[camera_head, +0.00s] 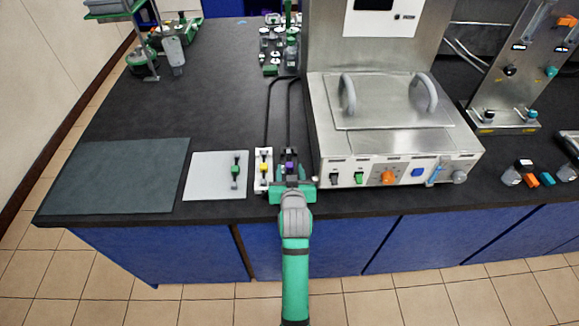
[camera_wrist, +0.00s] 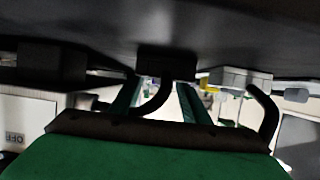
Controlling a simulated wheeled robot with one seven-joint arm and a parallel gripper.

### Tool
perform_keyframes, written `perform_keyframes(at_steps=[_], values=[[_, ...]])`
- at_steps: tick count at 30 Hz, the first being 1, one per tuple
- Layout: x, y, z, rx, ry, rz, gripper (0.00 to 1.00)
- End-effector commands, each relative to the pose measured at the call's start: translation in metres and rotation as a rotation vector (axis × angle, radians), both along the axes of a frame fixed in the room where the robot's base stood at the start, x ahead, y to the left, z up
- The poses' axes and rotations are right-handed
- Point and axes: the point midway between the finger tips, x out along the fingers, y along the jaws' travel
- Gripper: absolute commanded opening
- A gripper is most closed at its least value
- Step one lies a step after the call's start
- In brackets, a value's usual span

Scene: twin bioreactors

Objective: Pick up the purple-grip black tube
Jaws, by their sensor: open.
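The purple grip of the black tube (camera_head: 289,167) shows in the head view at the bench's front edge, left of the steel machine. Its black line runs back along the bench. My gripper (camera_head: 291,188) is at this end, just in front of the purple grip and partly covering its holder. In the wrist view, which looks upside down, my gripper (camera_wrist: 161,103) has its two green fingers apart. A black curved tube (camera_wrist: 154,104) shows between them, below a dark block with a faint purple patch. Whether the fingers touch it, I cannot tell.
A yellow-grip tube end (camera_head: 264,166) sits close on the left. Beyond it are a pale mat with a green-grip piece (camera_head: 235,172) and a dark mat (camera_head: 120,176). The steel machine (camera_head: 385,130) stands close on the right.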

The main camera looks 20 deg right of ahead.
Motion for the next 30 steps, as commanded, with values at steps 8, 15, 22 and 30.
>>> perform_keyframes(at_steps=[8, 15, 22, 30], values=[[0.000, 0.000, 0.000, 0.000, 0.000, 0.000, 0.02], [0.000, 0.000, 0.000, 0.000, -0.001, 0.000, 0.00], [0.000, 0.000, 0.006, 0.000, -0.002, 0.001, 0.00], [0.000, 0.000, 0.028, -0.001, -0.004, 0.000, 0.00]])
